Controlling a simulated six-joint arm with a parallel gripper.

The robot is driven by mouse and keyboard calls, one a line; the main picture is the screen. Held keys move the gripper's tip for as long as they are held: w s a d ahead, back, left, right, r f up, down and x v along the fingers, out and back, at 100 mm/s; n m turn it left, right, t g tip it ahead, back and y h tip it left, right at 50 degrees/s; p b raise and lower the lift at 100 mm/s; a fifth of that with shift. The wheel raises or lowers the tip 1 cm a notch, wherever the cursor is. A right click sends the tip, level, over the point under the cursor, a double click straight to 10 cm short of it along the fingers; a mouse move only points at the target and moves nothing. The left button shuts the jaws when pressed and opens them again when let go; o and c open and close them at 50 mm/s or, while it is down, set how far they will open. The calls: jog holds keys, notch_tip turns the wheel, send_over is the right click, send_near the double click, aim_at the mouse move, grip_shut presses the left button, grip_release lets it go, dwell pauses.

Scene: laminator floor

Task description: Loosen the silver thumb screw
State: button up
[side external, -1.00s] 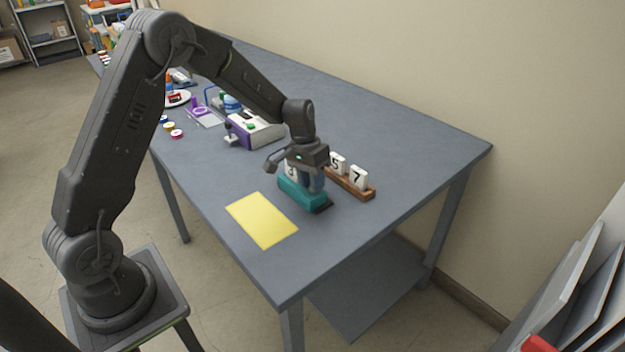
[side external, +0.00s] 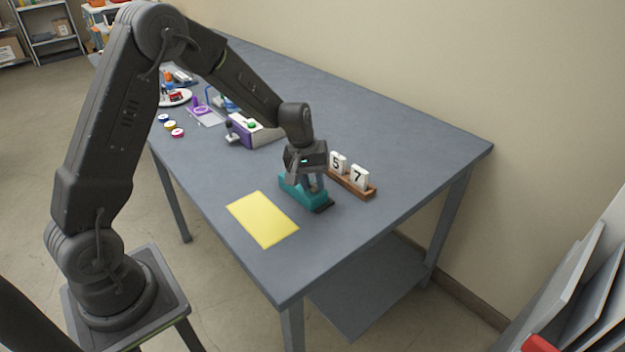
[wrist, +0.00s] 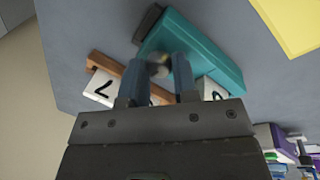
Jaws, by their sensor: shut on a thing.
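The teal holder (side external: 290,188) stands on the grey table just behind the yellow sheet, with a dark foot at its right end. It also shows in the wrist view (wrist: 205,50). My gripper (side external: 316,190) points down over the holder. In the wrist view my gripper's blue-grey fingertips (wrist: 160,68) are at the holder's side, closed around a small silver round piece, the thumb screw (wrist: 158,69). Most of the screw is hidden by the fingers, and in the side view it is hidden. A white tile (wrist: 211,88) shows partly beside the right finger.
A wooden rack (side external: 358,187) with white tiles 5 (side external: 338,162) and 7 (side external: 359,176) stands close to the right. A yellow sheet (side external: 262,219) lies in front. A purple and white device (side external: 250,131) stands farther back. The table's right part is clear.

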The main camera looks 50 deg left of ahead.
dwell(0.4)
jog(key=o, duration=0.9)
jog(key=shift+o, duration=0.2)
jog(key=shift+r, duration=0.15)
notch_tip(320, 180, up, 13)
jog(key=s+a, duration=0.2)
jog(key=shift+r, duration=0.15)
jog(key=s+d+r+m+t+y, duration=0.1)
jog(key=s+d+r+m, duration=0.15)
jog(key=s+r, duration=0.2)
jog(key=s+d+r+m+t, duration=0.1)
jog(key=s+d+r+m, duration=0.15)
jog(key=s, duration=0.35)
jog(key=s+d+m+t, duration=0.2)
jog(key=s+d+m, duration=0.2)
jog(key=s, duration=0.9)
jog(key=shift+s+d+y, duration=0.15)
jog(key=shift+d+y, duration=0.05)
jog(key=shift+y, duration=0.1)
